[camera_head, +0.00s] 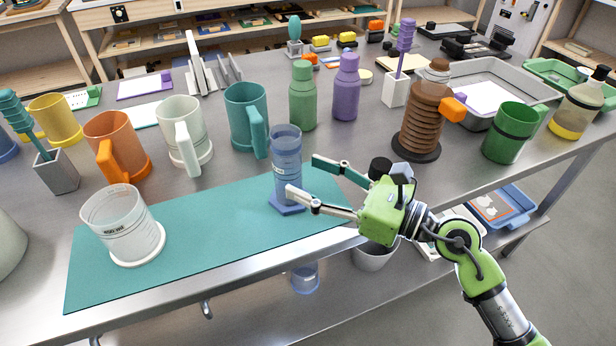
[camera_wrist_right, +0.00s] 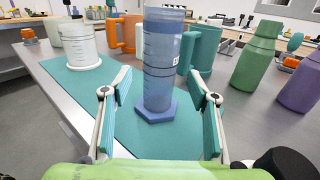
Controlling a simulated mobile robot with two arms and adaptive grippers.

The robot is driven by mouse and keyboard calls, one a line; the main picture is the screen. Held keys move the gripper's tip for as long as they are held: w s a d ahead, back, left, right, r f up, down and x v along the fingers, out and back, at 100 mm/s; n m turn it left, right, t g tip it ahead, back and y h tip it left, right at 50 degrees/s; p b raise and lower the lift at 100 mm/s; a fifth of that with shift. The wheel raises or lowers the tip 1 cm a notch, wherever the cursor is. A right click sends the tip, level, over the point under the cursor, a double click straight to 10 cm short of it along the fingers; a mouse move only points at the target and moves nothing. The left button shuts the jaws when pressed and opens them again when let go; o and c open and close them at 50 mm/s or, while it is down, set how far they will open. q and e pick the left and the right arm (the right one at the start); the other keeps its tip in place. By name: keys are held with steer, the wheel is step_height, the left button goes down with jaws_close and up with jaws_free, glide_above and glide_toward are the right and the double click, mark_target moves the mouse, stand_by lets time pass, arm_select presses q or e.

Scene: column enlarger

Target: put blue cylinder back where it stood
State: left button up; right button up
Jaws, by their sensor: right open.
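The blue cylinder (camera_head: 287,160) is a tall clear-blue graduated cylinder with a blue base. It stands upright on the teal mat (camera_head: 200,230), towards the mat's right part. It also shows in the right wrist view (camera_wrist_right: 160,65), centred ahead of the fingers. My right gripper (camera_head: 302,180) is open, with its fingers pointing left at the cylinder. In the right wrist view the two fingers (camera_wrist_right: 160,110) stand wide apart, one each side of the cylinder's lower part and apart from it. My left gripper is not in view.
A clear beaker (camera_head: 124,226) stands on the mat's left part. Behind the mat are an orange mug (camera_head: 117,146), a white mug (camera_head: 184,132), a teal mug (camera_head: 247,115), a green bottle (camera_head: 303,97) and a purple bottle (camera_head: 346,88). A brown ribbed column (camera_head: 421,120) stands right. The mat's middle is clear.

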steer(key=shift+b+v, duration=0.7)
steer(key=shift+v, duration=0.9)
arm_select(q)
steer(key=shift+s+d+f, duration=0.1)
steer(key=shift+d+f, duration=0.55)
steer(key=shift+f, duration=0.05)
arm_select(e)
steer(key=shift+s+d, duration=0.1)
steer(key=shift+d, duration=0.1)
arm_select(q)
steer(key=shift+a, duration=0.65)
arm_select(e)
steer(key=v, duration=0.7)
steer(key=shift+s+d, duration=0.15)
steer(key=shift+d, duration=0.1)
steer(key=shift+r, duration=0.1)
